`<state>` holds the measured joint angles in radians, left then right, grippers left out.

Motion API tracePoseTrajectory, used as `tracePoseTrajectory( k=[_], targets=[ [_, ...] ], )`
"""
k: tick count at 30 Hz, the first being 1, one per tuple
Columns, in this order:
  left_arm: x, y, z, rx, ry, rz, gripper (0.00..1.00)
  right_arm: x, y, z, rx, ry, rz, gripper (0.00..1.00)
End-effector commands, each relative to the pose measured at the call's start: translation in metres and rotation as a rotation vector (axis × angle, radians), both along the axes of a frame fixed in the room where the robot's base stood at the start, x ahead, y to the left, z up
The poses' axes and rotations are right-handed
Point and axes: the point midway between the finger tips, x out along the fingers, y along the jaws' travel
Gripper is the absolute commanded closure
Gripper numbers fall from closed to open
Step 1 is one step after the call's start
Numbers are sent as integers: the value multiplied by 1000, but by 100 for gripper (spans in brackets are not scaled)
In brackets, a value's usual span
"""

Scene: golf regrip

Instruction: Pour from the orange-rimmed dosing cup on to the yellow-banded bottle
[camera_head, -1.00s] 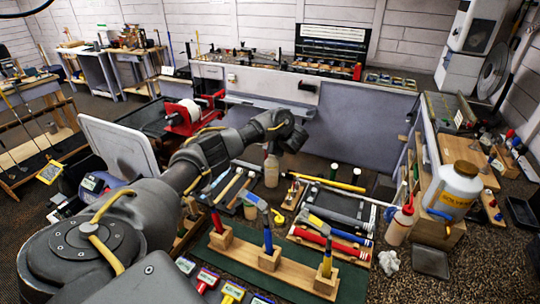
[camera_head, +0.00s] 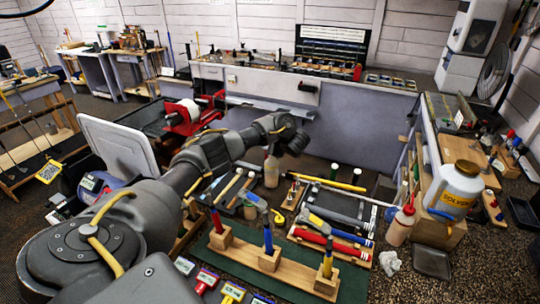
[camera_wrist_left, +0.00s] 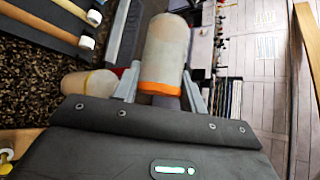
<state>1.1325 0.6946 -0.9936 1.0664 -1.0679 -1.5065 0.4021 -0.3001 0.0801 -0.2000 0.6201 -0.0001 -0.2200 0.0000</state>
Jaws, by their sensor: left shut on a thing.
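My left gripper (camera_wrist_left: 160,92) is shut on a pale, translucent cup (camera_wrist_left: 167,45) with an orange rim (camera_wrist_left: 160,88), seen in the left wrist view. In the head view my left gripper (camera_head: 296,142) is above the floor of the work area, and the cup is mostly hidden by it. A pale bottle (camera_head: 271,172) stands just below and left of the gripper. It also shows in the left wrist view (camera_wrist_left: 88,84), beside the gripper and close to the cup. I cannot make out a yellow band on it. My right gripper is out of view.
Hammers stand in a wooden rack (camera_head: 258,268) on a green mat in front. A red-tipped squeeze bottle (camera_head: 400,224) and a white jug (camera_head: 455,190) stand farther right. A grey bench (camera_head: 360,125) closes off the back.

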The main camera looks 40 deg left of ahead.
Motion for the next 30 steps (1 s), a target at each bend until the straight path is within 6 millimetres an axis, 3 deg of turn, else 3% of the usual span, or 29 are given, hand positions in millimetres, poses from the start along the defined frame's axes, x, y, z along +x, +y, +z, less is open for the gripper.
tracePoseTrajectory(
  k=[30],
  targets=[
    [0,0,1,66,21,0,80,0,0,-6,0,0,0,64]
  ],
)
